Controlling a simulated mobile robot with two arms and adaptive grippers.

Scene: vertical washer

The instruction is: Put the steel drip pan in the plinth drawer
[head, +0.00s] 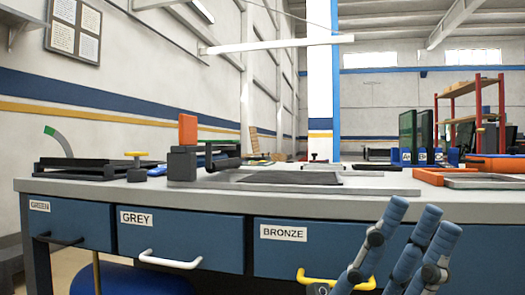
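No steel drip pan can be made out for sure; a flat grey tray (488,182) lies at the right end of the bench top, and I cannot tell whether it is the pan. No drawer marked as a plinth drawer shows. The bench front has shut blue drawers labelled GREEN (75,222), GREY (205,235) and BRONZE (345,237).
The bench top (120,190) carries a black tray (85,165), an orange-topped block (188,145), a dark mat (290,177) and upright dark green panels (408,135). A blue round seat (130,282) stands under the bench. A red shelf rack (470,90) is behind.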

